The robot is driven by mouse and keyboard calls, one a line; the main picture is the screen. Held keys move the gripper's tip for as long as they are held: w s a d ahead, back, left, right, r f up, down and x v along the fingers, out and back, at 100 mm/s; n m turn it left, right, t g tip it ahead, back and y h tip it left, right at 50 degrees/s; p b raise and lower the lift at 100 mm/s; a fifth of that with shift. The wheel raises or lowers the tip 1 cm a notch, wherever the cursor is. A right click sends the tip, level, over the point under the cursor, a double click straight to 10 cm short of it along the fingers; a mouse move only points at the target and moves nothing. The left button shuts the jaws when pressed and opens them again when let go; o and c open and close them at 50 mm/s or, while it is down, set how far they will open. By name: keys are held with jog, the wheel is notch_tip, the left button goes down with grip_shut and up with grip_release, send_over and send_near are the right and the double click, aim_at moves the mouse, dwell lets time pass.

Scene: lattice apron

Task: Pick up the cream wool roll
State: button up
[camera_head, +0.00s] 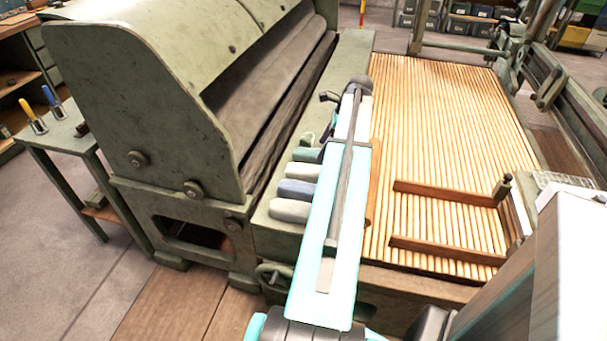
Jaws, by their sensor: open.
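Several short wool rolls lie in a row on the green ledge (262,232) between the roller machine and the slatted bed. The nearest is a pale, off-white roll (290,210), the likeliest cream one. Behind it are a blue-grey roll (296,189), another pale roll (299,171) and a green roll (306,155). The colours are washed out, so I cannot be sure which is cream. My arm passes over the right ends of the rolls. My gripper (329,97) is small and dark at the arm's far end, beyond the row, open and apart from the rolls.
The large green roller machine (130,110) stands left of the ledge. The slatted wooden bed (440,130) is right, with two wooden rails (445,193) near its front. A side table (65,135) with yellow- and blue-handled tools stands far left. Open floor lies front left.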

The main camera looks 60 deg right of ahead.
aim_at(308, 167)
jog(key=shift+w, duration=0.1)
jog(key=shift+p+x, duration=0.35)
jog(key=shift+x, duration=4)
jog(key=shift+p+x, duration=0.55)
jog(key=shift+x, duration=2)
jog(key=shift+w, duration=0.2)
jog(key=c, duration=1.2)
